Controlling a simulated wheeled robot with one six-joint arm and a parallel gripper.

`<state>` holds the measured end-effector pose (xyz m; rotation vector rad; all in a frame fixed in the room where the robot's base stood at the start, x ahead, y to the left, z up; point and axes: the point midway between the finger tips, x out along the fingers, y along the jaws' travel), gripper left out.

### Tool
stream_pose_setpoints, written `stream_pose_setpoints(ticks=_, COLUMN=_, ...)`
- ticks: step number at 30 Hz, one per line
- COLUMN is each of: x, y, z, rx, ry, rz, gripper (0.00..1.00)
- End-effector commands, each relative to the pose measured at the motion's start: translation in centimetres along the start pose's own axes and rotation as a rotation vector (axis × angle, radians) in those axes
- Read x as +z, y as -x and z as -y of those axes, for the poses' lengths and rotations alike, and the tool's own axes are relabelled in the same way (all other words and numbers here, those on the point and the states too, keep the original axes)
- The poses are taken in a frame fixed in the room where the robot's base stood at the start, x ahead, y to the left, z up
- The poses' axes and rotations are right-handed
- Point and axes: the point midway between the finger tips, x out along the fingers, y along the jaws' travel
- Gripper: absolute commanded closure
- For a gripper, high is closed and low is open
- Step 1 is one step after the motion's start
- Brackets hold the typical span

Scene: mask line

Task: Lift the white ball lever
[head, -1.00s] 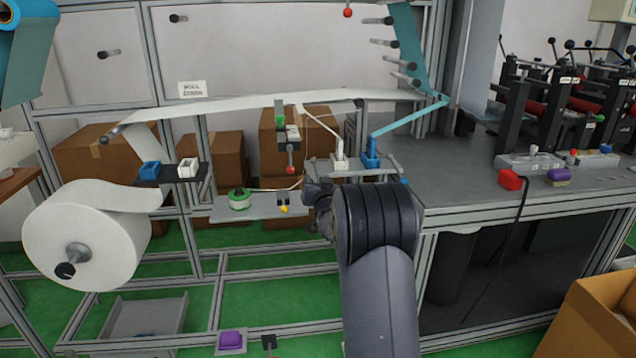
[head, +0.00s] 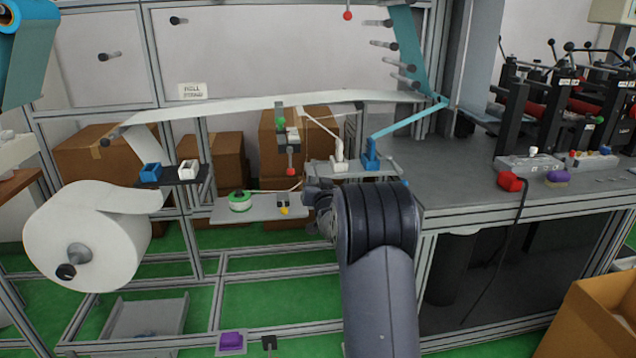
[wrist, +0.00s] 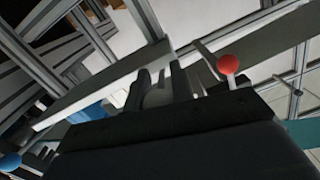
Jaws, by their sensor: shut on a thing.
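A white ball (wrist: 158,97) shows in the wrist view, partly hidden between the fingers of my gripper (wrist: 160,82). The dark fingers stand on both sides of it and are shut on it. A red ball on a lever (wrist: 228,64) is just right of the fingers, apart from them. A blue ball (wrist: 10,162) is at the lower left. In the head view my wrist is at the front edge of the bench, left of my arm, and the fingertips and the white ball are hidden there.
A small shelf (head: 265,208) with a green-and-white tape roll (head: 240,201) lies left. A cardboard box (head: 590,325) stands lower right.

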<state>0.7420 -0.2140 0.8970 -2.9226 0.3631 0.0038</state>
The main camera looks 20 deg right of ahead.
Motion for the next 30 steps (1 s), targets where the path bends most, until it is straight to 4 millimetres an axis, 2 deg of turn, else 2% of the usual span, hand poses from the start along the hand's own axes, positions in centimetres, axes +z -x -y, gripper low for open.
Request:
stream_pose_setpoints(ticks=1, x=-0.9, y=0.0, z=0.2, rx=0.003, ry=-0.001, rz=0.019, gripper=1.00)
stream_pose_setpoints(ticks=3, x=-1.3, y=0.1, z=0.3, rx=0.008, ry=-0.001, rz=0.050, gripper=1.00)
stream_pose_setpoints(ticks=18, x=-3.1, y=0.1, z=0.7, rx=0.042, ry=-0.007, rz=0.218, gripper=1.00)
stream_pose_setpoints(ticks=30, x=-4.1, y=0.0, z=0.8, rx=0.044, ry=-0.007, rz=0.228, gripper=1.00)
